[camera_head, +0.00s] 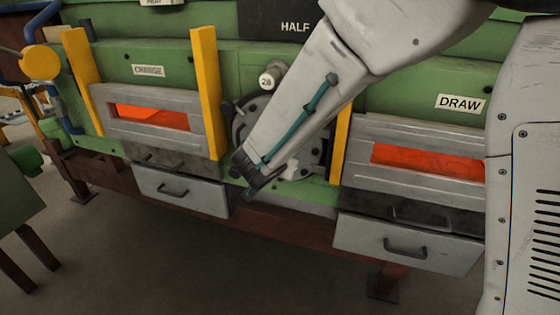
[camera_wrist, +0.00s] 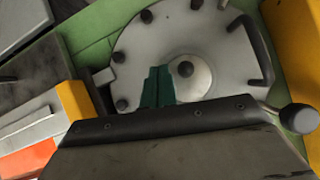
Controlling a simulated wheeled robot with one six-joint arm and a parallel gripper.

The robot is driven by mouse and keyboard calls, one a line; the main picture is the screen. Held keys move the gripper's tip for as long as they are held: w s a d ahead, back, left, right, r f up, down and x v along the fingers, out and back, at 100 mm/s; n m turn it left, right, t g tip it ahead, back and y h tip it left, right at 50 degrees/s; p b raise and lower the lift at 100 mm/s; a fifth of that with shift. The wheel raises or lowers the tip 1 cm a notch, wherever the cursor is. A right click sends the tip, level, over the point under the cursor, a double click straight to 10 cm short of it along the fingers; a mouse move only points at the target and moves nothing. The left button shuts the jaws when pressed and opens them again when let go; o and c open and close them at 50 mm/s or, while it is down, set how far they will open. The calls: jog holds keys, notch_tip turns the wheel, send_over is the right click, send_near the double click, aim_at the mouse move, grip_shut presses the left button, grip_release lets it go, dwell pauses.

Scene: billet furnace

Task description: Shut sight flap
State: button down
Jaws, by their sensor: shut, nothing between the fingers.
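A round grey bolted plate (camera_wrist: 225,50) fills the upper part of the wrist view. In the head view my arm covers most of this plate (camera_head: 240,130), between two yellow uprights. A smaller pale disc with a dark centre (camera_wrist: 187,72) sits on the plate; I cannot tell whether it is the sight flap. A dark bar handle (camera_wrist: 260,47) stands at the plate's right side. My gripper (camera_wrist: 158,86), with teal fingers, is shut and empty in front of the plate, just left of the pale disc; contact is unclear. The fingertips are hidden in the head view.
Glowing openings lie left (camera_head: 150,116) and right (camera_head: 428,161), labelled CHARGE and DRAW. Yellow uprights (camera_head: 208,95) flank the plate. A dark ball knob (camera_wrist: 299,118) shows at right in the wrist view. Drawers with handles (camera_head: 182,192) sit below. Floor in front is clear.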

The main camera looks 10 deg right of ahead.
jog(key=s+d+r+n+g+h, duration=0.2)
jog(key=s+d+n+g, duration=0.2)
jog(key=s+d, duration=0.65)
jog(key=s+d+r+n+g+h, duration=0.15)
jog(key=s+d+n+g, duration=0.25)
jog(key=s+d, duration=0.65)
jog(key=s+r+m+y, duration=0.1)
jog(key=s+r+y, duration=0.2)
jog(key=s, duration=0.4)
jog(key=s+r+m+g+y, duration=0.1)
jog(key=s+r+y, duration=0.3)
jog(key=s, duration=0.3)
jog(key=shift+d+g, duration=0.15)
jog(key=shift+g, duration=0.15)
